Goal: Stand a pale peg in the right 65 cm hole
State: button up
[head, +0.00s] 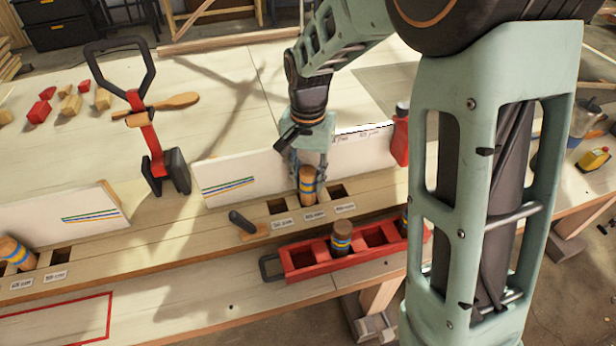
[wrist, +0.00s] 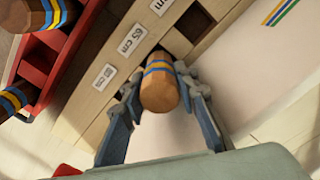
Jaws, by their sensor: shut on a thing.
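My gripper (head: 308,180) is shut on a light brown peg (head: 307,187) with blue and yellow bands. The peg is upright at the middle of the right group of holes in the wooden rail (head: 170,225). In the wrist view the peg (wrist: 160,92) is between both fingers, beside the label reading 65 cm (wrist: 132,39). Its lower end meets the rail; how deep it sits is hidden. Empty dark holes show on its left (head: 278,206) and right (head: 338,192). Another banded peg (head: 15,252) stands at the left group of holes.
A red tray (head: 300,268) in front of the rail holds darker banded pegs (head: 341,240). White boards (head: 235,178) stand behind the rail. A red-and-black clamp (head: 155,150) and a dark-handled tool (head: 245,224) are to the left.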

jog(key=shift+f+b, duration=0.3)
jog(key=shift+f, duration=0.2)
jog(key=o, duration=1.3)
jog(key=shift+c, duration=0.2)
jog(key=shift+r, duration=0.2)
jog(key=shift+r+p, duration=3.3)
jog(key=shift+r, duration=1.15)
jog(key=shift+f, duration=0.1)
